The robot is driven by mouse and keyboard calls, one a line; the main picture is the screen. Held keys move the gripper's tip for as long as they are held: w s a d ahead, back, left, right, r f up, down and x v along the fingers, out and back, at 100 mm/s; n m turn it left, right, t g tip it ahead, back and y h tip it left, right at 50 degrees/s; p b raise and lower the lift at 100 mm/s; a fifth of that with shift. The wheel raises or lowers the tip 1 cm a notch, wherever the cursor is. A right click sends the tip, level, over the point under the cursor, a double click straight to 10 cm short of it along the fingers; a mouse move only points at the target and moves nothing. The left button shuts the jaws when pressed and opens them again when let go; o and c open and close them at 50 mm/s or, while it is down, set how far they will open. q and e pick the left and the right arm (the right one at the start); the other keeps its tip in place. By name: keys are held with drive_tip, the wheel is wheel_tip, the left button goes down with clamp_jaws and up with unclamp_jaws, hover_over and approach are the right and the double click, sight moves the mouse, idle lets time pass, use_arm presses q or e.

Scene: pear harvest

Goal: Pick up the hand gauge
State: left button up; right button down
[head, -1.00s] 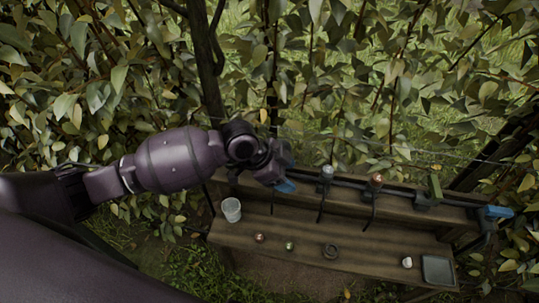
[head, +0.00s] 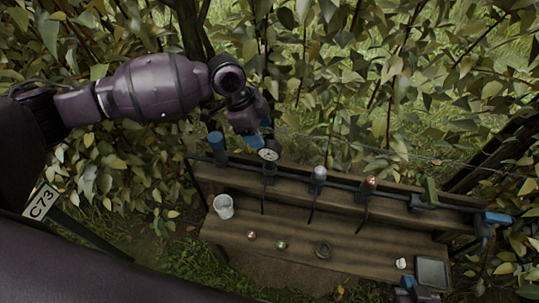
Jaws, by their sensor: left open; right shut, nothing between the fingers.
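A round white-faced dial (head: 268,155), which looks like the hand gauge, sits upright in a holder on the rail at the back of the wooden bench. My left gripper (head: 266,130) is open and empty just above and behind the dial, apart from it as far as I can tell. My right gripper (head: 408,284) shows only in part at the bottom right edge, in front of the bench, shut and empty.
The rail also holds a blue cylinder (head: 217,148), a silver-topped tool (head: 319,174), a copper-topped tool (head: 369,183), a green one (head: 430,192) and a blue one (head: 494,218).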

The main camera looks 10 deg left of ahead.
sight(272, 151)
use_arm(q)
drive_tip(key=x, duration=0.2)
drive_tip(key=shift+w+f, duration=0.1)
drive_tip(key=shift+f, duration=0.2)
drive_tip(key=x, duration=0.5)
drive_tip(key=shift+s+d+r+b, duration=0.1)
drive_tip(key=shift+s+d+b, duration=0.1)
drive_tip(key=shift+s+b, duration=0.1)
drive_tip(key=shift+w+d+f, duration=0.1)
drive_tip(key=shift+f, duration=0.15)
drive_tip(key=shift+r, duration=0.1)
clamp_jaws()
